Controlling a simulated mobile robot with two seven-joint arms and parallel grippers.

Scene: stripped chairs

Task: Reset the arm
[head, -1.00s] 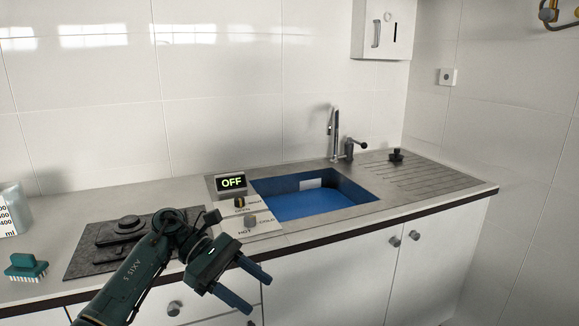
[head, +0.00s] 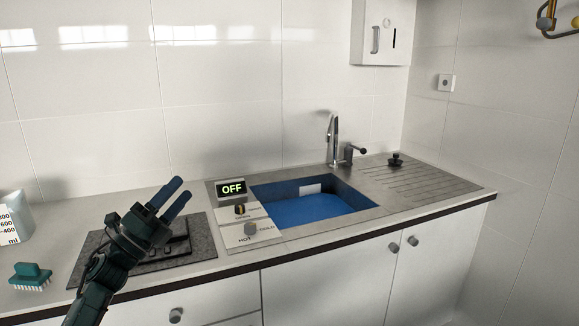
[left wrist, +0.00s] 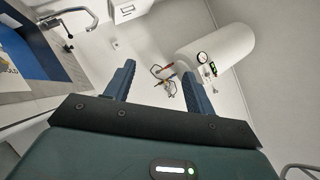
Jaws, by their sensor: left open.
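My left gripper (head: 171,199) is in the head view at the left, over the dark mat on the counter. Its two blue fingers are apart, point up and to the right, and hold nothing. In the left wrist view the open fingers (left wrist: 157,88) have only empty space between them, with a wall and pipes far behind. My left arm comes in from the bottom left. My right gripper is in neither view.
The counter (head: 60,215) carries a dark mat (head: 90,265), a green brush (head: 31,276), a measuring jug (head: 14,220), an OFF display (head: 231,189), knobs (head: 251,229) and a blue sink (head: 305,212) with a tap (head: 333,140). A black plug (head: 396,160) sits on the drainboard. A white cylindrical tank (left wrist: 222,55) shows in the left wrist view.

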